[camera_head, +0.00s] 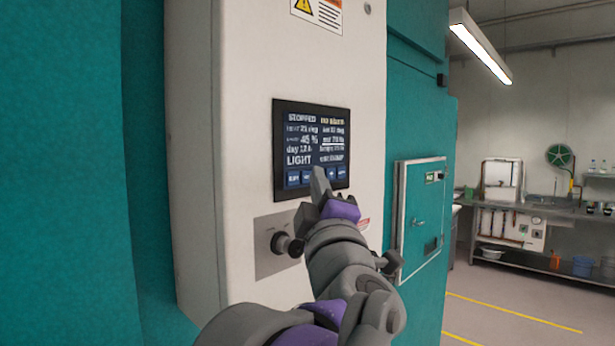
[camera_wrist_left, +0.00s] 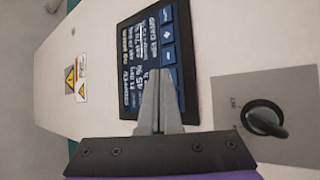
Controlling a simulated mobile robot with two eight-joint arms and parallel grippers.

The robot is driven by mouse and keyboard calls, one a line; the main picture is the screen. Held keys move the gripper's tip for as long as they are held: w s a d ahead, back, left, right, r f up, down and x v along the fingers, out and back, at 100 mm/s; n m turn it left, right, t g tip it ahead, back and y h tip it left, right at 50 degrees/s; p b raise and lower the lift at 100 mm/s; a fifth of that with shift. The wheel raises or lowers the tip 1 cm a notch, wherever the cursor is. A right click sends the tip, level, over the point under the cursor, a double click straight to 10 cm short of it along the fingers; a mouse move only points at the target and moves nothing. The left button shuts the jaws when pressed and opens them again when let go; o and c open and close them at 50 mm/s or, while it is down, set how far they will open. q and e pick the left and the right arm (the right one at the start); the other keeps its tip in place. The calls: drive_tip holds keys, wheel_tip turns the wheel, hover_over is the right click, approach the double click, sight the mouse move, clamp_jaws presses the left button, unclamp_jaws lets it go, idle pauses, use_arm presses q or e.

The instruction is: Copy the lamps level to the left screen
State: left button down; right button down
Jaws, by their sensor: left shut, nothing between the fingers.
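A dark screen (camera_head: 311,140) with lines of white text and a bottom row of blue buttons is set in a pale panel. The text includes "STOPPED", "45 %", "day 12 h" and "LIGHT"; other lines are too small to read surely. My left gripper (camera_head: 320,182) is shut and empty, its fingertips in front of the screen's button row. In the left wrist view the screen (camera_wrist_left: 135,45) appears turned, and the shut fingers (camera_wrist_left: 160,75) overlap its lower edge by the buttons. I cannot tell whether the tips touch it. My right gripper is not in view.
A black rotary knob (camera_head: 290,246) on a grey plate sits below the screen. A teal door with a pale-framed hatch (camera_head: 420,215) stands to the right. A steel bench (camera_head: 530,208) is farther back, with open floor before it.

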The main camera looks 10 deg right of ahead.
use_arm(q)
drive_tip(key=shift+w+a, duration=0.15)
drive_tip(key=shift+w, duration=0.1)
idle(0.3)
drive_tip(key=shift+s+d, duration=0.45)
drive_tip(key=shift+s, duration=0.15)
drive_tip(key=shift+s, duration=0.1)
drive_tip(key=s+d, duration=0.3)
drive_tip(key=shift+s, duration=0.35)
idle(2.4)
